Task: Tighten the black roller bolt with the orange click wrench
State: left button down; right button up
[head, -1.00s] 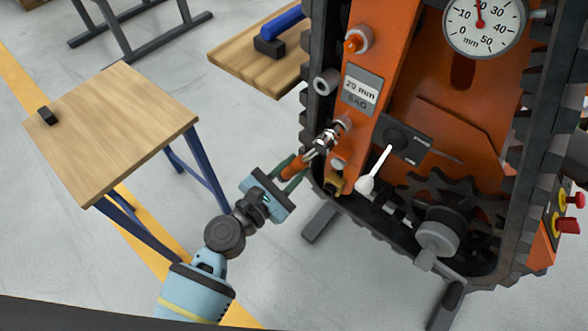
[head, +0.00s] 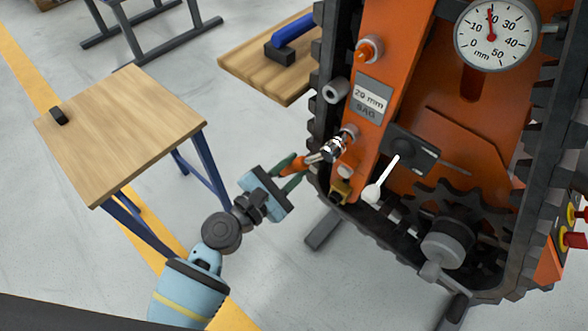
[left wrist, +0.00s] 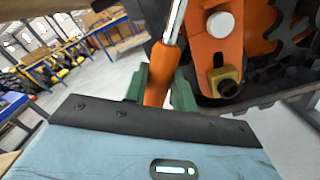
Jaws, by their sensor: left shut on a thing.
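The orange click wrench (head: 296,165) is in my left gripper (head: 290,175), which is shut around its orange handle. The handle also shows in the left wrist view (left wrist: 158,88), between the green fingers, with the metal shaft running up out of frame. In the head view the wrench's metal head (head: 333,149) is up against the left side of the orange carrier frame (head: 385,75), by a light round fitting (head: 349,132). The black roller bolt cannot be made out clearly; the wrench head covers that spot. My right gripper is not in view.
A sign reading 29 mm SAG (head: 370,97) and a dial (head: 495,35) are on the carrier. A white-handled lever (head: 385,178) and brass-coloured block (head: 340,190) sit close to the wrench.

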pick_arm(q)
jog(key=shift+r, duration=0.1)
jog(key=shift+w+a+r+m, duration=0.35)
jog(key=shift+a+r+m, duration=0.1)
jog(key=shift+m, duration=0.15)
dwell(0.3)
jog(key=shift+w+a+r+m, duration=0.25)
jog(key=shift+a+r+m, duration=0.15)
jog(key=shift+m, duration=0.2)
jog(key=shift+w+a+r+m+p, duration=0.35)
jog(key=shift+r+m, duration=0.15)
jog(key=shift+m, duration=0.1)
jog(key=shift+a+r, duration=0.1)
jog(key=shift+w+a+r+m, duration=0.2)
jog(key=shift+a+r+m, duration=0.05)
jog(key=shift+r+m, duration=0.25)
